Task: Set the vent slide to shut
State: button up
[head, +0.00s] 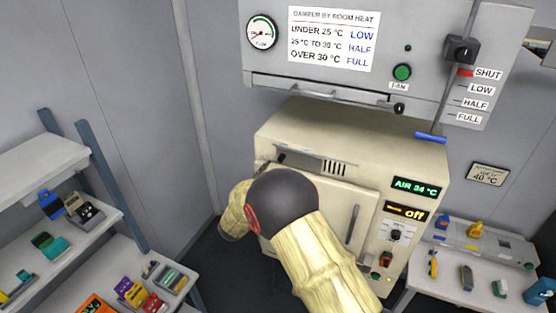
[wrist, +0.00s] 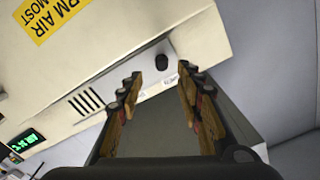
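The vent slide is a pale strip on the upper front of the cream oven (head: 390,165), with a black knob (head: 281,158) at its left end and dark vent slits (head: 334,168) to the right. In the wrist view the knob (wrist: 162,62) stands at the end away from the slits (wrist: 86,101), with small print beside it that I cannot read. My gripper (wrist: 160,82) is open and empty, its fingers on either side of the knob's line. Whether the fingertips reach the knob is unclear. In the head view my arm hides most of the gripper.
A hood (head: 430,60) hangs above the oven, with a damper lever (head: 461,50) near a red SHUT mark. The oven display (head: 416,188) reads AIR 34 °C. A shelf (head: 45,160) stands left, a small table (head: 460,290) right; both hold small items.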

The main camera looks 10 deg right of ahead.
aim_at(280, 160)
jog(key=p+x, duration=0.1)
jog(key=x, duration=0.3)
jog(key=p+x, duration=0.1)
jog(key=x, duration=0.2)
jog(key=shift+w+d+r, duration=0.2)
jog(key=shift+w, duration=0.15)
jog(key=c, duration=0.3)
grip_shut()
dwell(0.4)
